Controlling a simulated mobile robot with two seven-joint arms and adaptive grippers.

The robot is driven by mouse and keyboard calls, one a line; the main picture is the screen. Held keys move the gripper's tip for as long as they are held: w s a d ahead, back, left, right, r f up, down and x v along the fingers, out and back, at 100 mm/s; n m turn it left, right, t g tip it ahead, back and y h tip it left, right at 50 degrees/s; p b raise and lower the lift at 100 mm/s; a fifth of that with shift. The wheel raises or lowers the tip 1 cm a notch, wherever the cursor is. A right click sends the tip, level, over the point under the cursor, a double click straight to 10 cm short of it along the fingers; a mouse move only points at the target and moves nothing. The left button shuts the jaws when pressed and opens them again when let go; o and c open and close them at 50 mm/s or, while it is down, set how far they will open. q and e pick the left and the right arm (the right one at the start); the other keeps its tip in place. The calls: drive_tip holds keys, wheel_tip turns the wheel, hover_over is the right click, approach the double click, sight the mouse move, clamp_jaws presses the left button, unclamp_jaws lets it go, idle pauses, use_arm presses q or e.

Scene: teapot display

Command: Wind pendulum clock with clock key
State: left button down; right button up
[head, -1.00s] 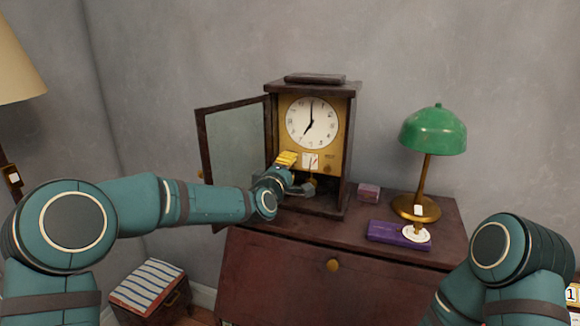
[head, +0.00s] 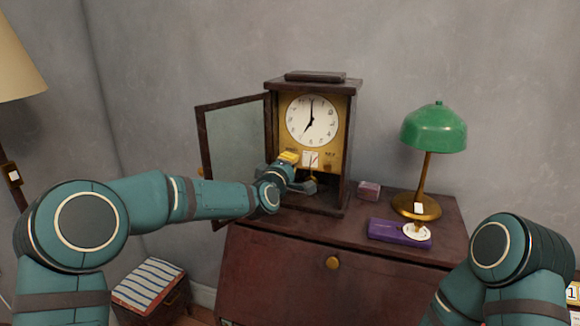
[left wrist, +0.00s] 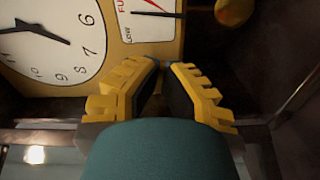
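The pendulum clock (head: 350,110) stands on the desk with its glass door (head: 235,145) swung open to the left. Its white dial (head: 312,120) also shows in the left wrist view (left wrist: 45,40). Below the dial is a small white gauge card (head: 311,159), seen close up in the wrist view (left wrist: 150,18). A round brass part, likely the pendulum bob (left wrist: 234,10), hangs beyond it. My left gripper (left wrist: 164,68) is at the clock's open front, near the gauge. Its yellow fingers stand a narrow gap apart, with nothing visible between them. I cannot make out a clock key. My right gripper is out of view.
The open door stands close to my left forearm. On the desk (head: 290,250), right of the clock, are a small pinkish box (head: 369,191), a purple box (head: 395,232), a white round disc (head: 416,232) and a green lamp (head: 433,130). A striped-top box (head: 150,283) sits on the floor.

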use_arm(q)
drive_tip(key=m, duration=0.4)
drive_tip(key=shift+m, duration=0.3)
drive_tip(key=c, duration=1.1)
unclamp_jaws()
drive_tip(key=shift+w+f, duration=0.1)
drive_tip(key=shift+c, duration=0.2)
drive_tip(key=v, duration=1.2)
